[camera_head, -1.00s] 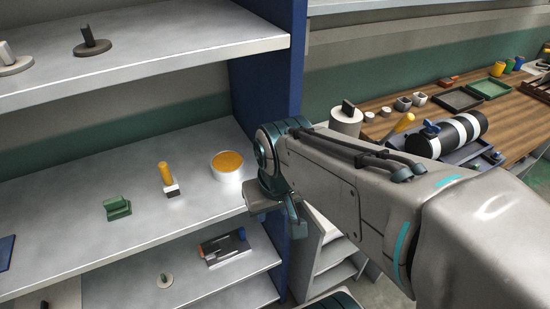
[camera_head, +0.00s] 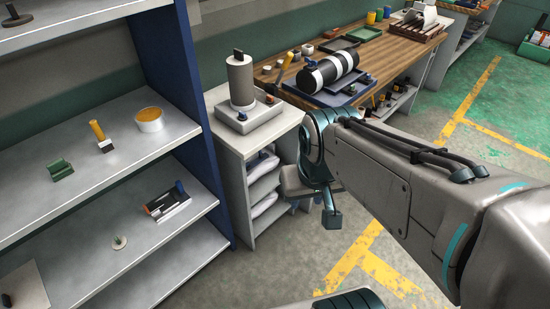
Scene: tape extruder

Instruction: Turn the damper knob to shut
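No part is clearly marked as the damper knob. A grey upright cylinder (camera_head: 241,84) stands on a pale base on a small white cabinet, with a dark tab (camera_head: 238,54) on its top. A small reddish-brown part (camera_head: 270,99) and a dark bluish one (camera_head: 242,116) sit on the base. A black and white banded cylinder (camera_head: 330,69) lies on a blue tray on the bench, with a blue piece at its near end. My gripper (camera_head: 314,204) hangs in front of the cabinet, apart from these. Its finger gap is too unclear to read.
A shelf unit with a blue side post (camera_head: 168,62) stands on the left, holding a white tub (camera_head: 150,120) and small parts. A wooden bench (camera_head: 393,52) runs behind the cabinet. The floor (camera_head: 478,165) with yellow lines is open on the right.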

